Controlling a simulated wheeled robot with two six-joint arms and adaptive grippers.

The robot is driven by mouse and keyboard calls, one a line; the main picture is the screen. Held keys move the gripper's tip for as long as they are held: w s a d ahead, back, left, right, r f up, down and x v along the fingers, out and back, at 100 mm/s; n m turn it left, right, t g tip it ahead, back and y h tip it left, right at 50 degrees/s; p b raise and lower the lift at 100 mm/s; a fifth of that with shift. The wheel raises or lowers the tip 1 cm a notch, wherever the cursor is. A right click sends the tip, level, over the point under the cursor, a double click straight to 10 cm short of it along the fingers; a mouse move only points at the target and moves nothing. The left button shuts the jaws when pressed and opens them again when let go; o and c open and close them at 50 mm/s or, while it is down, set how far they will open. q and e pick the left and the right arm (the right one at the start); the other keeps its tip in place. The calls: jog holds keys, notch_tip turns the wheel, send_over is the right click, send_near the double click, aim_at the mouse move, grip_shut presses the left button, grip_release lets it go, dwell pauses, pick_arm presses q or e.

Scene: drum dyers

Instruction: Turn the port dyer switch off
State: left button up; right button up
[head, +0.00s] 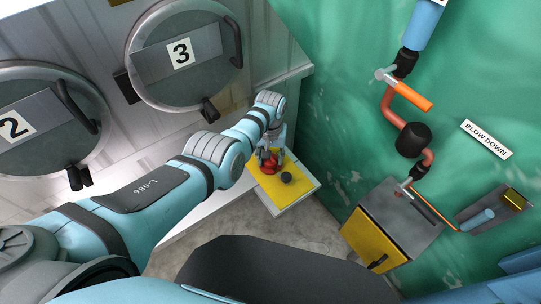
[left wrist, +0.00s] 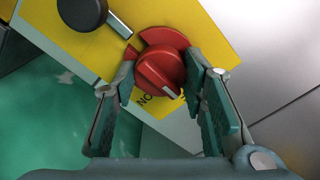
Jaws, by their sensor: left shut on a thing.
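The red rotary switch (left wrist: 160,70) sits on a yellow panel (left wrist: 215,25) and has a white mark on its knob. My left gripper (left wrist: 164,80) is around the red knob, with one finger on each side, shut on it. In the head view the red switch (head: 268,163) is partly covered by my left gripper (head: 270,155). Lettering on the panel below the knob is partly hidden in the left wrist view. My right gripper is not seen.
A black knob (head: 286,177) with a grey lever stands beside the red switch on the same panel. Round drum doors numbered 2 (head: 45,120) and 3 (head: 185,55) are at the left. Pipes with an orange-handled valve (head: 408,95) run down the green wall.

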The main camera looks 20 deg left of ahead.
pick_arm(q)
jog(key=shift+s+f, duration=0.15)
jog(key=o, duration=1)
jog(key=shift+o, duration=0.8)
notch_tip(320, 180, up, 12)
